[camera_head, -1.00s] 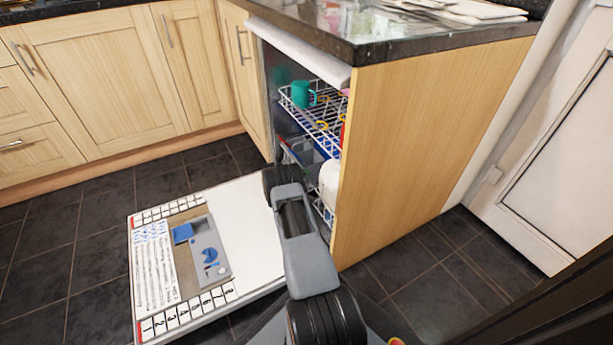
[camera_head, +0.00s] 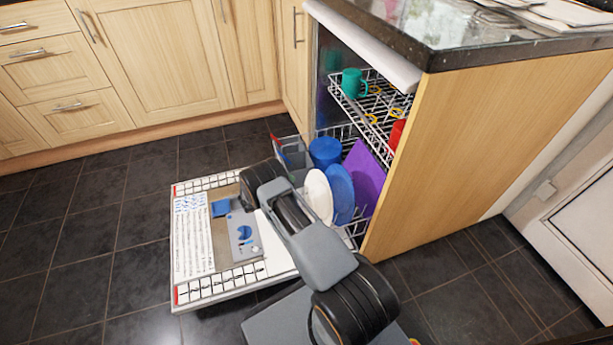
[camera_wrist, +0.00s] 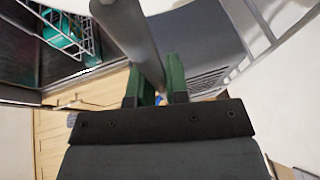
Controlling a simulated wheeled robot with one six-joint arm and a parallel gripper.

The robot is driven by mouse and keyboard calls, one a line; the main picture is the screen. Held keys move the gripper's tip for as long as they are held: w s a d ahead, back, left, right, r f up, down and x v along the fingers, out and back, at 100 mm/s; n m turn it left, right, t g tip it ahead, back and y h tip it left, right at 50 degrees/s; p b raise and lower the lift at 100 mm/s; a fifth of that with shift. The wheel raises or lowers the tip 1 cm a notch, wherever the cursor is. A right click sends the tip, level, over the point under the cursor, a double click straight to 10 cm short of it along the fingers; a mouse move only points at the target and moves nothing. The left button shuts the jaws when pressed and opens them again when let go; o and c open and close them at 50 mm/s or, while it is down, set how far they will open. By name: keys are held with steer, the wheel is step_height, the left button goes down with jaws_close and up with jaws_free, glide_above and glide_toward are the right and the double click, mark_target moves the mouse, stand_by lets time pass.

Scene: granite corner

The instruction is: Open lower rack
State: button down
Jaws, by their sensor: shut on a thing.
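The lower rack (camera_head: 357,230) of the open dishwasher stands partly out over the lowered door (camera_head: 205,292). It holds a white plate (camera_head: 318,197), a blue plate (camera_head: 340,192), a purple board (camera_head: 366,180) and a blue cup (camera_head: 324,152). My arm hides the rack's front in the head view. My gripper itself is hidden in the head view.
The upper rack (camera_head: 375,105) sits inside the dishwasher with a green mug (camera_head: 353,83) and a red item (camera_head: 396,134). A wooden side panel (camera_head: 480,150) stands close on the right. Dark tiled floor (camera_head: 90,230) is clear to the left.

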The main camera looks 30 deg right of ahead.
steer(key=w+a+b, duration=0.1)
steer(key=w+a, duration=0.1)
steer(key=a, duration=0.9)
steer(key=w+a+b, duration=0.1)
steer(key=w+a, duration=0.1)
steer(key=a, duration=0.9)
steer(key=shift+w+a+b, duration=0.2)
steer(key=shift+w+b, duration=0.1)
steer(key=shift+w, duration=0.05)
steer(key=c, duration=1.1)
jaws_free()
